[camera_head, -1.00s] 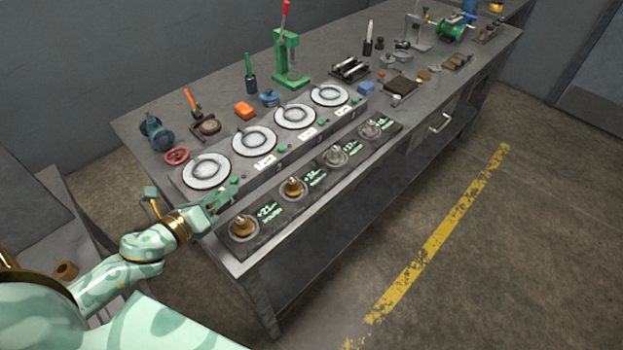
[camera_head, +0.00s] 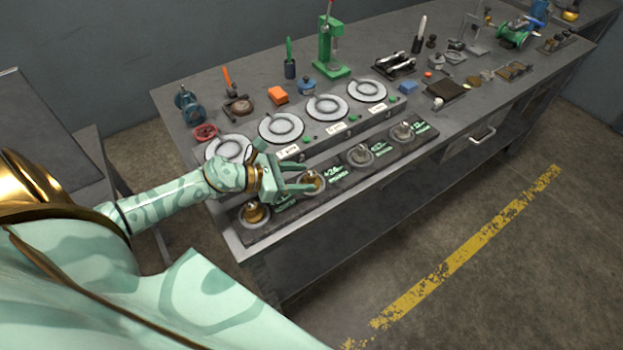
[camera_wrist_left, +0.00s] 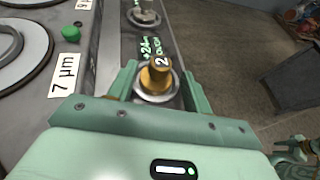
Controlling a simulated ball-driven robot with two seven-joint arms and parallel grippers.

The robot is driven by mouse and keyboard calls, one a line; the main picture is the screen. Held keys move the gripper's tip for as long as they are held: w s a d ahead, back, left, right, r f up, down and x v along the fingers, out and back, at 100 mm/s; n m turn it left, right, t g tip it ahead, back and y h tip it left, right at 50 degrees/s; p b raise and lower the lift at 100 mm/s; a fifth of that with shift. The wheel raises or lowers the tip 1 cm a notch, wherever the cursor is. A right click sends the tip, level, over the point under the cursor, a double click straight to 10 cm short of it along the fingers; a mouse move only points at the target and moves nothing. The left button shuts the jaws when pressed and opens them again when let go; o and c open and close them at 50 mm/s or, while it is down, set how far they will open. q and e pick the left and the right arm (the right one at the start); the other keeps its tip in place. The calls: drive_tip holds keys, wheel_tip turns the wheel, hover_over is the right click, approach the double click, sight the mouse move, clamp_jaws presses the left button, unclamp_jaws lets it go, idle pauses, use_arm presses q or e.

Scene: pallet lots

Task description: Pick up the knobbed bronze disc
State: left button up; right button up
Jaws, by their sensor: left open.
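A bronze disc with an upright knob marked 2 (camera_wrist_left: 157,77) sits in a round seat of the dark tray (camera_head: 285,212) along the bench's front edge. It shows in the head view (camera_head: 313,181) as the second from the left. My left gripper (camera_head: 306,178) is open around it, one finger on each side; I cannot tell whether they touch it. In the left wrist view the fingers (camera_wrist_left: 157,86) flank the disc. Another bronze knobbed disc (camera_head: 255,212) sits in the leftmost seat. My right gripper is not clearly seen; small mint parts show at the wrist view's lower right.
Two silvery knobbed pieces (camera_head: 361,155) (camera_head: 403,131) sit further right in the tray. Behind is a raised row of white round dials (camera_head: 281,128) with green buttons. A green press (camera_head: 331,50), an orange block (camera_head: 278,95) and tools stand farther back. The floor in front is clear.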

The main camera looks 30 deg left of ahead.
sight(318, 180)
use_arm(q)
drive_tip(key=x, duration=0.5)
drive_tip(key=shift+w+r, duration=0.1)
drive_tip(key=shift+w, duration=0.15)
clamp_jaws()
drive_tip(key=shift+r, duration=0.1)
